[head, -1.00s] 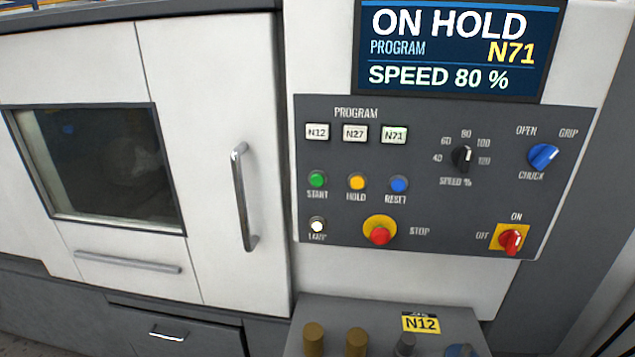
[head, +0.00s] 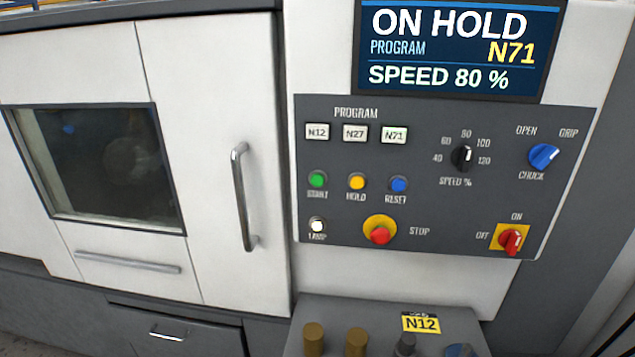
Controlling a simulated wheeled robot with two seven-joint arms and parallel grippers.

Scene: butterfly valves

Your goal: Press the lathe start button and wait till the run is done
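The green START button (head: 317,180) sits at the left of the lathe's dark control panel (head: 430,215). The yellow HOLD button (head: 357,182) and blue RESET button (head: 398,184) are to its right. The display (head: 458,50) above reads ON HOLD, PROGRAM N71, SPEED 80 %. The lathe door (head: 205,150) appears shut, and its window (head: 100,165) is dark with a dim round shape inside. Neither of my grippers shows in the head view.
The red STOP button (head: 380,234) is below HOLD. The speed knob (head: 462,157), blue chuck knob (head: 543,156) and red power switch (head: 511,240) are to the right. A grey shelf (head: 375,310) below holds brass-coloured cylinders (head: 314,338) and an N12 tag (head: 421,323).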

